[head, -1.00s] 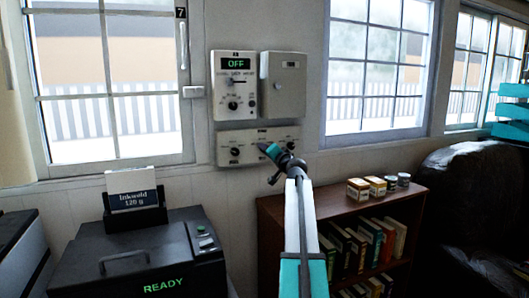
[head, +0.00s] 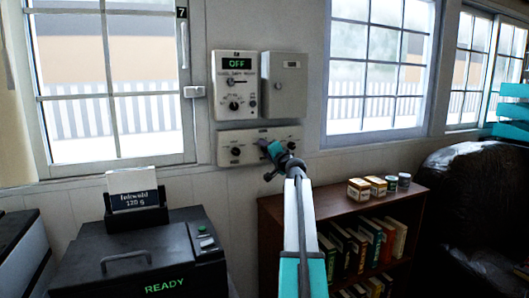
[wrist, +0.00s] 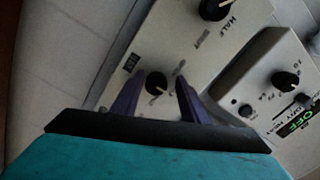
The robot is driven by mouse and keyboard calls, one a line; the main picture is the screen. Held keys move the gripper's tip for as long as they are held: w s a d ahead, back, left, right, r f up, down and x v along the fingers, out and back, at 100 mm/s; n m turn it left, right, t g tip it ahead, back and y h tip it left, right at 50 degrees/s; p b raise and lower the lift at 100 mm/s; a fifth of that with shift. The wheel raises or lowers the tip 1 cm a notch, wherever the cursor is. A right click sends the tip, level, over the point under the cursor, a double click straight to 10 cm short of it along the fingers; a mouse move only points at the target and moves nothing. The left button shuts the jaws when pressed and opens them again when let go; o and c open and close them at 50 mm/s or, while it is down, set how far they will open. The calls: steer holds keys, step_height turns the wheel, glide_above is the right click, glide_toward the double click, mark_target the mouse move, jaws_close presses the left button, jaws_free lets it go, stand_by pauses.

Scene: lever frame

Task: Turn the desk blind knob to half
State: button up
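The lower wall panel (head: 228,160) is a wide pale box with a row of dark knobs. One knob (head: 236,151) shows at its left and another (head: 292,151) at its right. My gripper (head: 264,145) is in front of the panel's middle and hides that part. In the wrist view, a black knob (wrist: 155,83) with a white mark is between my two purple fingers, which stand apart with gaps on both sides. A second knob (wrist: 214,8) beside it has a HALF label. I cannot read which knob is the desk one.
Above is a control box (head: 235,86) reading OFF, with a slider and dial; a blank box (head: 284,85) adjoins it. A printer (head: 140,255) marked READY stands below left. A bookshelf (head: 350,205) with small tins stands below right.

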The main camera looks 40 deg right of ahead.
steer(key=shift+s+f, duration=0.1)
steer(key=shift+f, duration=0.05)
steer(key=shift+s, duration=0.1)
steer(key=shift+v, duration=0.8)
steer(key=b+v, duration=0.1)
steer(key=v, duration=1.1)
stand_by(0.3)
